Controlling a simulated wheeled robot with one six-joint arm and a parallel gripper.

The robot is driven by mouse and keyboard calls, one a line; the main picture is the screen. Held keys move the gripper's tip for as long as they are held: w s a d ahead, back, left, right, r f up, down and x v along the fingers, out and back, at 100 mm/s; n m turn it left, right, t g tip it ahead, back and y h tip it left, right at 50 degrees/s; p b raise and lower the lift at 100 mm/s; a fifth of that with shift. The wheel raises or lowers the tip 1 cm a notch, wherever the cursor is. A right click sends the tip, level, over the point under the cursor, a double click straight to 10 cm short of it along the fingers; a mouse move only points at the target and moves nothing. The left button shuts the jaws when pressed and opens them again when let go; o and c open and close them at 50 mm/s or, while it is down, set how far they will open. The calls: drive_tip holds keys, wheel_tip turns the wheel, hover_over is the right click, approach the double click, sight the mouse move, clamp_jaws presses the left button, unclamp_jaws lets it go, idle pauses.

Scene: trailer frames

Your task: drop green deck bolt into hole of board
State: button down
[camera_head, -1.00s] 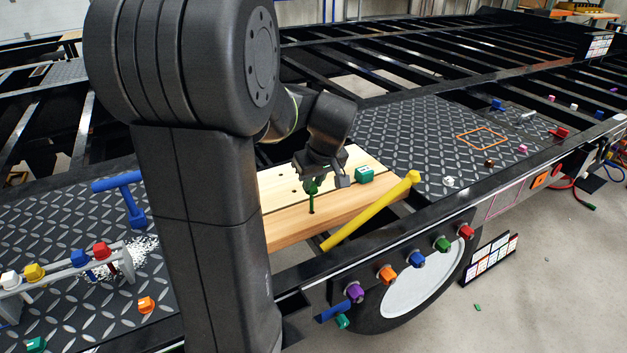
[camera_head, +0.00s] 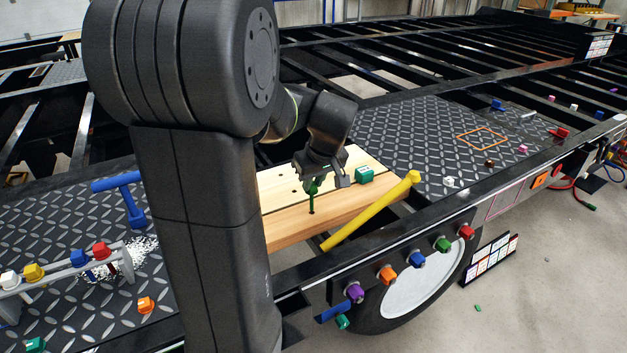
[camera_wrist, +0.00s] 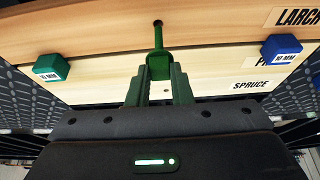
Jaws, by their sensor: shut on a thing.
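The green deck bolt (camera_head: 311,203) points downward over the front plank of the wooden board (camera_head: 345,203). My gripper (camera_head: 315,182) is shut on its head, which also shows between the fingers in the wrist view (camera_wrist: 158,68). The bolt's shank (camera_wrist: 158,38) runs to a dark hole (camera_wrist: 158,22) in the board. Its tip is at or very near this hole; I cannot tell how far inside it is. Other small holes show in the board behind. My arm hides the board's left part.
A green 10 MM block (camera_head: 364,174) stands on the board, and a blue 10 MM block (camera_wrist: 281,48) shows in the wrist view. A yellow bar (camera_head: 372,211) slants across the board's front right corner. Tread plate (camera_head: 410,140) lies behind.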

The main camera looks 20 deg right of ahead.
sight(314, 193)
drive_tip(key=shift+f+b, duration=1.85)
drive_tip(key=shift+f, duration=0.45)
drive_tip(key=c, duration=1.2)
unclamp_jaws()
drive_tip(key=shift+r, duration=0.1)
drive_tip(key=p+v, duration=0.1)
drive_tip(key=v, duration=1.2)
drive_tip(key=shift+r, duration=0.3)
drive_tip(key=shift+s, duration=0.1)
drive_tip(key=shift+c, duration=0.5)
